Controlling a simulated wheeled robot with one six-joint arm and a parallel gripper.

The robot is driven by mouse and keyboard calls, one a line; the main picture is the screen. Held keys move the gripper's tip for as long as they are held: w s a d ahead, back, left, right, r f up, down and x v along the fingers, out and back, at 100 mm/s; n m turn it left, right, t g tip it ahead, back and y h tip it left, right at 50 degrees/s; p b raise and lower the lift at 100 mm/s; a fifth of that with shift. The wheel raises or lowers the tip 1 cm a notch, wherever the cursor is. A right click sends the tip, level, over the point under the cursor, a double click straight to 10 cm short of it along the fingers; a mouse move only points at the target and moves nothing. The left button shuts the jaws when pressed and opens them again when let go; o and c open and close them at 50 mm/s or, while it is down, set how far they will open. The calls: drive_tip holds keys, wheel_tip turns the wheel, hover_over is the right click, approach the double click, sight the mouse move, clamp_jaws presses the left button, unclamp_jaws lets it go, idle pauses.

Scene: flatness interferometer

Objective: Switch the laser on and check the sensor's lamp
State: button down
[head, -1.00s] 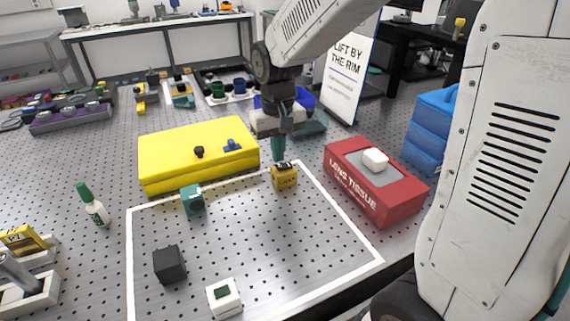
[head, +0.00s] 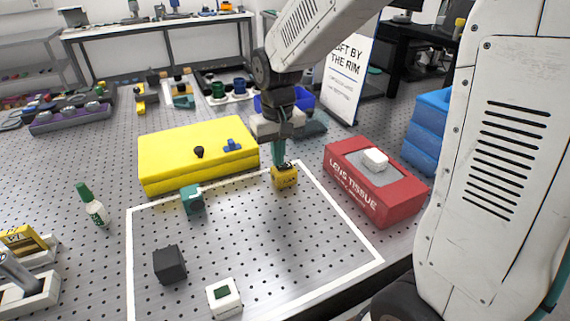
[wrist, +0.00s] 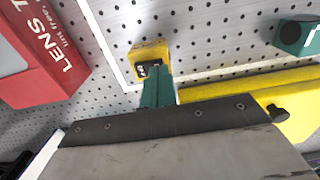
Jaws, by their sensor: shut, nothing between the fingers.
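A small yellow block (head: 285,179) with dark marks on its top stands at the far right corner of the white outline; it may be the laser. My gripper (head: 279,163) is shut and empty, its green fingertips right at the block's top. In the wrist view the yellow block (wrist: 148,53) shows just beyond the shut green fingers (wrist: 157,82), which hide part of it. I cannot tell for sure whether they touch. A small white block (head: 223,297) with a dark green window sits at the near edge; it may be the sensor. No lit lamp is clear.
A black cube (head: 169,265) and a teal block (head: 192,199) stand within or on the outline. A big yellow case (head: 170,165) lies behind it, a red lens tissue box (head: 395,197) to its right. The outline's middle is clear.

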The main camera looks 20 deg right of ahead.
drive_tip(key=shift+f, duration=0.35)
drive_tip(key=shift+r, duration=3.5)
drive_tip(key=shift+s+f, duration=0.1)
drive_tip(key=shift+s, duration=0.15)
drive_tip(key=s+d+r, duration=0.1)
drive_tip(key=s, duration=1)
drive_tip(key=s+d+r+t, duration=0.1)
drive_tip(key=s+d+r, duration=0.1)
drive_tip(key=s, duration=1)
drive_tip(key=shift+s+d+r, duration=0.15)
drive_tip(key=shift+s+r, duration=0.1)
drive_tip(key=shift+r, duration=0.05)
